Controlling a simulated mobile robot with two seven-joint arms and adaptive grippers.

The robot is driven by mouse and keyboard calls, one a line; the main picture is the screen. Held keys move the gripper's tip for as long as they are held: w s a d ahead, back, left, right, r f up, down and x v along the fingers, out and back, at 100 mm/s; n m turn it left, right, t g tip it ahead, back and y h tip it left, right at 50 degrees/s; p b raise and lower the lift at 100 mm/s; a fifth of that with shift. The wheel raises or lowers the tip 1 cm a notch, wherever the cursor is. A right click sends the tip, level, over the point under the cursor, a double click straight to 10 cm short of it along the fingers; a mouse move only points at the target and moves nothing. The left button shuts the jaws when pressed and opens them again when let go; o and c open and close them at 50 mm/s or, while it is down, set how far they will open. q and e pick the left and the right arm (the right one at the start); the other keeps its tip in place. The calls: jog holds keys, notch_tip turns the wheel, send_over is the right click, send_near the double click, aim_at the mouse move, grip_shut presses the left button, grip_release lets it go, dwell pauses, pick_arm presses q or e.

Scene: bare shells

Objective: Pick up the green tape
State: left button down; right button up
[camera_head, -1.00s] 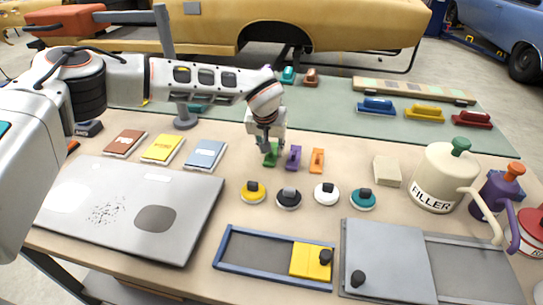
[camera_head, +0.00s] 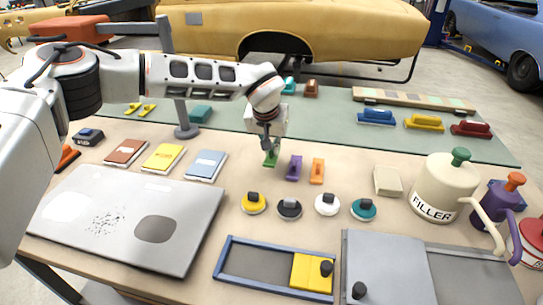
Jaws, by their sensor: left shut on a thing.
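The green tape (camera_head: 271,159) is a small green piece at the left end of a short row, beside a purple one (camera_head: 294,167) and an orange one (camera_head: 317,170). My left gripper (camera_head: 269,147) comes down over the green tape from above and is shut on it, with the fingers covering its upper part. I cannot tell whether the tape is clear of the table. My right gripper is not in view.
Round knobbed pucks (camera_head: 290,208) lie in front of the row. A grey panel (camera_head: 130,216) lies at the left, and a blue-framed tray (camera_head: 262,264) at the front. A cream filler can (camera_head: 445,185) stands at the right.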

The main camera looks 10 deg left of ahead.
aim_at(271, 152)
pick_arm(q)
notch_tip(271, 152, up, 16)
jog(key=shift+r+p, duration=0.15)
jog(key=shift+p, duration=0.25)
jog(key=shift+s, duration=0.1)
